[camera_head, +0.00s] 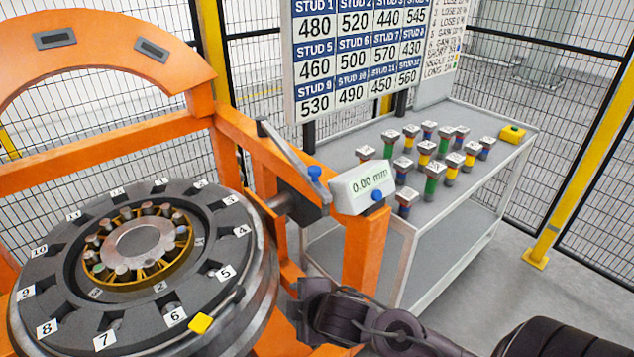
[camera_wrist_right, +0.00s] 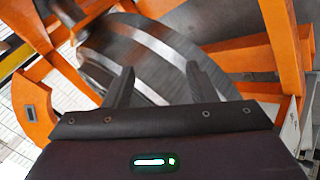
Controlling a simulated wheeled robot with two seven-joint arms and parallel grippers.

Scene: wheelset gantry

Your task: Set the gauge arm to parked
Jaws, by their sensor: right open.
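A grey lever (camera_head: 290,158), which looks like the gauge arm, sits on the orange frame right of the wheel. It slants up to the left, and a blue knob (camera_head: 314,173) is by it. Beside it a white readout box (camera_head: 363,187) shows 0.00 mm. A dark pointer with a yellow tip (camera_head: 200,323) lies over the wheel's rim near label 6; I cannot tell whether it belongs to the gauge. My right gripper (camera_wrist_right: 160,85) is open and empty, facing the wheel's metal side (camera_wrist_right: 155,50). In the head view it is low, below the readout box. My left gripper is out of view.
The numbered wheel (camera_head: 140,240) fills the lower left under an orange arch (camera_head: 110,50). A grey bench (camera_head: 440,215) at the right bears several coloured studs and a yellow block (camera_head: 512,133). A stud-value board (camera_head: 365,60) stands behind. Mesh fencing encloses the area.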

